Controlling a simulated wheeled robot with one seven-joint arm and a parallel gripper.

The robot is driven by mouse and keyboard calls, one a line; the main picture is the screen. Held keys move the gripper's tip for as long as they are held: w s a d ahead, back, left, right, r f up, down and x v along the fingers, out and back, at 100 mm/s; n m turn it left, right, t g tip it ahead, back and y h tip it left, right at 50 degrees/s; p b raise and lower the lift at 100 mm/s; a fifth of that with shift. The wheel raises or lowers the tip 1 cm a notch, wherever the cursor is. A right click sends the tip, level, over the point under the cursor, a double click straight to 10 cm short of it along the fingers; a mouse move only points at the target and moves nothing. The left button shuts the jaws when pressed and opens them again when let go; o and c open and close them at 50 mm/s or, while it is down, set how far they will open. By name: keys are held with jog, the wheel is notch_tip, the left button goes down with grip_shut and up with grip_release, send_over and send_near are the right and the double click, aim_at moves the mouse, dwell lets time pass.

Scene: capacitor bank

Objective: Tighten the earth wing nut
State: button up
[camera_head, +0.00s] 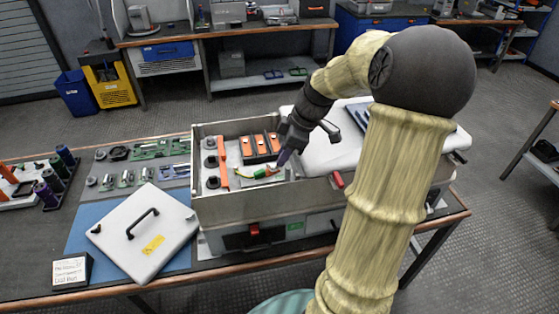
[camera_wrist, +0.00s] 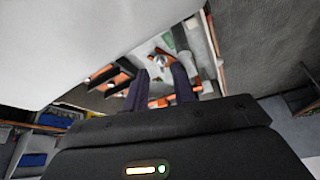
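The grey metal capacitor bank box (camera_head: 240,208) stands open on the bench. Inside it are orange-topped capacitor blocks (camera_head: 260,146), an orange bar (camera_head: 222,160) and a green-and-yellow cable (camera_head: 258,173). My gripper (camera_head: 283,158) points down into the right part of the box, to the right of the cable. In the wrist view its two dark fingers (camera_wrist: 160,88) stand apart with a gap between them, and nothing is clearly held. A small pale metallic piece (camera_wrist: 158,64) shows beyond the fingertips. I cannot tell whether it is the earth wing nut.
A white lid with a black handle (camera_head: 145,228) lies on the blue mat at left. Green and grey tools (camera_head: 147,150) lie behind it. A white padded panel (camera_head: 325,148) lies right of the box, close to my wrist. A small label block (camera_head: 72,271) stands front left.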

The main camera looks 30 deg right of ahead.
aim_at(273, 167)
jog(key=shift+x, duration=1.55)
grip_shut()
jog(key=shift+s, duration=0.1)
